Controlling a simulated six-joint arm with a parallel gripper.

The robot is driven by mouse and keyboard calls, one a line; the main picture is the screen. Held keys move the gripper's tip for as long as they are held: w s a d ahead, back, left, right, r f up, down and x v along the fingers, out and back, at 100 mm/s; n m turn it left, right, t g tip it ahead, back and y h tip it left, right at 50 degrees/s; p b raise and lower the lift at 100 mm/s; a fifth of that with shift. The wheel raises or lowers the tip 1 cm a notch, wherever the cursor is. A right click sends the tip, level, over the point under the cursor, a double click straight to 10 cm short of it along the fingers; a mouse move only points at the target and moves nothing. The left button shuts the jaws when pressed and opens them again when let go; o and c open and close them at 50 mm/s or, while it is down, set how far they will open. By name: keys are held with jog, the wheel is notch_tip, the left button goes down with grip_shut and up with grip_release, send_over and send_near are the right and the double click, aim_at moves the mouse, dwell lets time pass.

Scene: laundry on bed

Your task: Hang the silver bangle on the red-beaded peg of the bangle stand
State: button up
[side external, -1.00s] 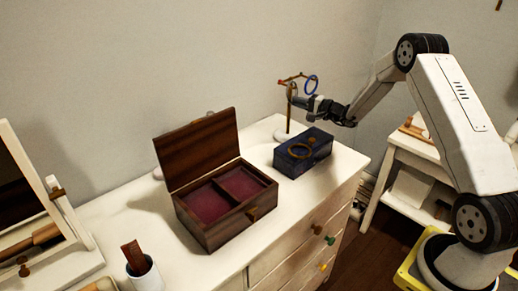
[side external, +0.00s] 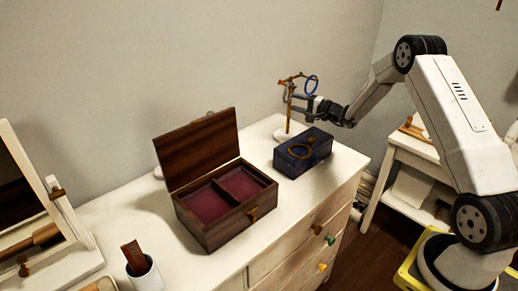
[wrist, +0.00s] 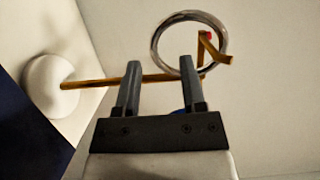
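The silver bangle (wrist: 154,45) shows in the wrist view as a ring around the red-beaded peg (wrist: 205,47). The red bead shows inside the ring's outline. In the side view, my gripper (side external: 293,104) is beside the post of the bangle stand (side external: 289,115), below the red bead (side external: 281,82). The silver bangle is too small to make out there.
A blue bangle (side external: 305,85) hangs on the stand's other side. An open wooden jewellery box (side external: 212,236) is to the left. The dresser top (side external: 130,215) has free room between objects.

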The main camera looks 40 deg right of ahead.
dwell(0.3)
jog(key=shift+v, duration=3.9)
jog(key=s+a+f+n+g+y, duration=0.1)
jog(key=s+a+n+g+y, duration=0.3)
jog(key=a, duration=0.6)
jog(key=s+a+f+n+g, duration=0.1)
jog(key=s+a+n+g, duration=0.15)
jog(key=a+g, duration=0.55)
jog(key=s+a+n+g+h, duration=0.1)
jog(key=s+a+n+h, duration=0.2)
jog(key=s, duration=0.5)
jog(key=s+a+n+g+h, duration=0.1)
jog(key=s+a+n+h, duration=0.3)
jog(key=s, duration=0.4)
jog(key=shift+a+n+g+h, duration=0.3)
jog(key=shift+n+g+h, duration=0.1)
jog(key=shift+n+h, duration=0.4)
